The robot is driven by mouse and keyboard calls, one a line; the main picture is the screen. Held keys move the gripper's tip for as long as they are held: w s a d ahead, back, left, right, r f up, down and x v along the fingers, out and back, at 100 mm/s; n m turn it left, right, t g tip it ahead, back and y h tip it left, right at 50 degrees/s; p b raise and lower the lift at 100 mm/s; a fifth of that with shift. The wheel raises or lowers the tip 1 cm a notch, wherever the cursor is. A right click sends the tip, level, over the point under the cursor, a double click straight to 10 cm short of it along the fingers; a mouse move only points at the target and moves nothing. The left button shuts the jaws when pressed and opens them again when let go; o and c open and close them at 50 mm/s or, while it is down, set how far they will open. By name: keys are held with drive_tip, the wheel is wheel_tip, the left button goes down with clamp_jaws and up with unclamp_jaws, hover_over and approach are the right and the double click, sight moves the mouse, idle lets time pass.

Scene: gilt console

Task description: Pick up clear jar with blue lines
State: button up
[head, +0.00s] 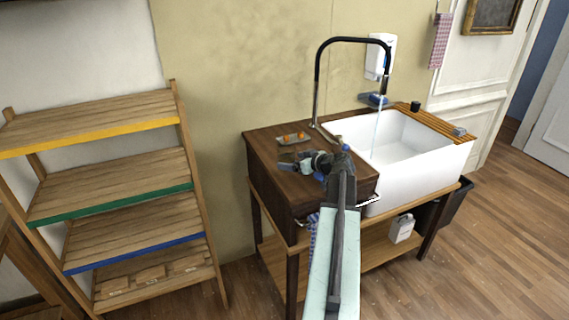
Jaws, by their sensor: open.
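I cannot make out a clear jar with blue lines in the head view; it may be hidden behind my arm or too small to tell. My gripper (292,161) is over the dark wooden counter (270,140) left of the sink, with its jaws open. Whether anything stands between or right beside the jaws is too small to tell.
The white sink (425,165) with a black tap (318,75) running water is to the right. A wooden shelf rack (110,185) stands at left. Open floor lies at right.

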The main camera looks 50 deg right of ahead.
sight(286, 160)
drive_tip(key=b+x, duration=0.1)
drive_tip(key=x, duration=0.3)
drive_tip(key=shift+w+d+f+b, duration=0.1)
drive_tip(key=shift+d+f+b, duration=0.15)
drive_tip(key=shift+b, duration=0.15)
drive_tip(key=shift+w, duration=0.2)
drive_tip(key=shift+a+r, duration=0.1)
clamp_jaws()
drive_tip(key=shift+r, duration=0.1)
wheel_tip(286, 160, up, 10)
drive_tip(key=p, duration=1)
